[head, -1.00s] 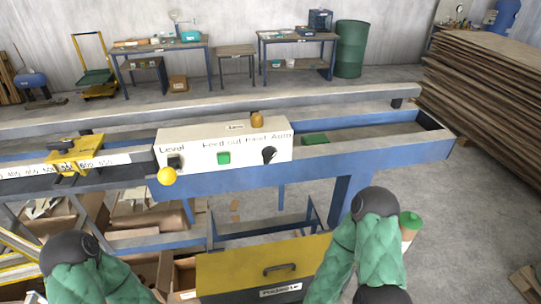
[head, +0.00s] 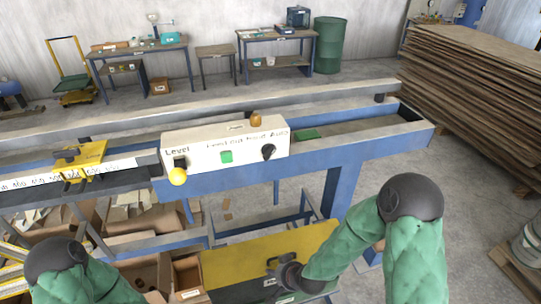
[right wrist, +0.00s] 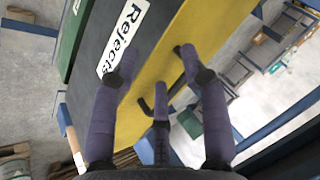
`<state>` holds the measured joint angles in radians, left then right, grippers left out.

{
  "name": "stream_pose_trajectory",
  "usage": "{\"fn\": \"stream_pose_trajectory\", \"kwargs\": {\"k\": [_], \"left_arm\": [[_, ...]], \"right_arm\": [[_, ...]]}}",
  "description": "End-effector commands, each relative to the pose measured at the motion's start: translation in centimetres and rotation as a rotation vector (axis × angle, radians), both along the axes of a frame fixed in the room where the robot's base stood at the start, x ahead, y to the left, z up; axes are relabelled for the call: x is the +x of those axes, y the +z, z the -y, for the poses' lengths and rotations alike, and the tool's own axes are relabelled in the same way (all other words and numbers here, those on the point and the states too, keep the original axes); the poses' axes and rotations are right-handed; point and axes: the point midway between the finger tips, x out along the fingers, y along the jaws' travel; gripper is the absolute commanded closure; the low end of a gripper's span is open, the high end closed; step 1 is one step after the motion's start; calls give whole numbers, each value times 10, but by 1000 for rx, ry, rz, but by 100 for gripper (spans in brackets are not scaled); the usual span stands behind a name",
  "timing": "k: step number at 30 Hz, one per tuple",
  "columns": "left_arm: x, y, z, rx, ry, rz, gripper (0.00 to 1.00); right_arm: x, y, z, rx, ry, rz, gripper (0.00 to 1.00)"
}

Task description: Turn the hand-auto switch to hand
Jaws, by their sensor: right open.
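The hand-auto switch (head: 268,151) is a small black knob on the right end of the front of a white control box (head: 242,150), under the "Hand Auto" lettering. Its pointer is too small to read surely. My right gripper (head: 284,268) is low, in front of and below the control box, at the black handle of the yellow reject box. In the right wrist view its purple fingers (right wrist: 157,68) are spread and empty above the handle (right wrist: 149,108). Only my left upper arm shows in the head view; its gripper is out of view.
The yellow box (head: 235,262) labelled Rejects lies below the blue frame (head: 340,195). Stacked boards (head: 475,100) stand at the right.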

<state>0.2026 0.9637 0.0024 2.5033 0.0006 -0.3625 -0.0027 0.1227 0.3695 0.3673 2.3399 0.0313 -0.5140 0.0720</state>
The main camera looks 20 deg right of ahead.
Motion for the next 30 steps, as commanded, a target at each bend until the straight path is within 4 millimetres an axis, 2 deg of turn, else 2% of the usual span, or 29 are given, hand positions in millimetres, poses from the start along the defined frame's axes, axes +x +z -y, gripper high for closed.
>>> {"fn": "stream_pose_trajectory", "kwargs": {"k": [1, 6, 15, 24, 30], "left_arm": [[0, 1, 0, 0, 0, 0, 60], [0, 4, 0, 0, 0, 0, 60], [0, 9, 0, 0, 0, 0, 60], [0, 14, 0, 0, 0, 0, 60], [0, 17, 0, 0, 0, 0, 60]], "right_arm": [[9, 16, 2, -3, -10, 43, 55], [36, 70, 9, -5, -55, 193, 55], [68, 176, 20, 13, -135, 472, 55], [75, 284, 29, 59, -212, 749, 55], [70, 338, 34, 94, -251, 892, 55]]}}
